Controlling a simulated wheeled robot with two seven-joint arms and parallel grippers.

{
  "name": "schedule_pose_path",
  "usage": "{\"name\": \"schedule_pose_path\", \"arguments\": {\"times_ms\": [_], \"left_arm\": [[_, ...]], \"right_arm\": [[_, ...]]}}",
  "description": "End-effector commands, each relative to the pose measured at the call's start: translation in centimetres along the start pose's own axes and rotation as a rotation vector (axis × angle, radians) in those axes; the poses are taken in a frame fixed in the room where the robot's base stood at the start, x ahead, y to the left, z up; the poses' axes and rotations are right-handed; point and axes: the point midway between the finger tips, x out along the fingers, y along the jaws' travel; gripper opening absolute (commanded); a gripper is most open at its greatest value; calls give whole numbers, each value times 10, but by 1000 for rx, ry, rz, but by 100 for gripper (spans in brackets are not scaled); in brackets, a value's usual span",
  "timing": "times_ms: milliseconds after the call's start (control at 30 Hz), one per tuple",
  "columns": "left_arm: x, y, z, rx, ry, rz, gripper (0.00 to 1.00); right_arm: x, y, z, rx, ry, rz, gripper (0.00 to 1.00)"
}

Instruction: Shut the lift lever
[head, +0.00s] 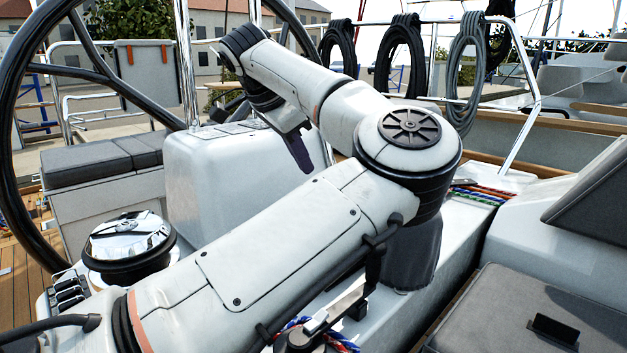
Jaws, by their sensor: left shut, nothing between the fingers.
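My left gripper (299,152) shows in the upper middle of the head view, beyond my bent arm, with its dark fingers pointing down. Its fingers are shut and empty, in front of the white console. A metal lever (335,308) with a dark base stands at the bottom centre, beside a blue, red and white rope, partly behind my forearm. A bank of small black levers (68,291) sits at the lower left by the winch. I cannot tell which of these is the lift lever. My gripper is apart from both. My right gripper is not in view.
A chrome-topped winch (128,237) stands at the left. A large black steering wheel (22,120) and a white console (220,170) stand behind it. Coloured ropes (482,194) lie at the right. A grey hatch (510,315) fills the lower right. My arm hides much of the middle.

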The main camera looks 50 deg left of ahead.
Motion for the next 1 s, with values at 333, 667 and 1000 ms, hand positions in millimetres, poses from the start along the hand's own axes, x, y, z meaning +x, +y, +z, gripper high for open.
{"name": "schedule_pose_path", "arguments": {"times_ms": [333, 667, 1000], "left_arm": [[-7, -7, -16, -279, -10, 88, 0], [50, -2, -15, -277, -13, 87, 0], [95, 8, 6, -281, -10, 84, 0]], "right_arm": [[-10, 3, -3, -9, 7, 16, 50], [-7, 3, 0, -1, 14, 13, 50], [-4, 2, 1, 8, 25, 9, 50]]}}
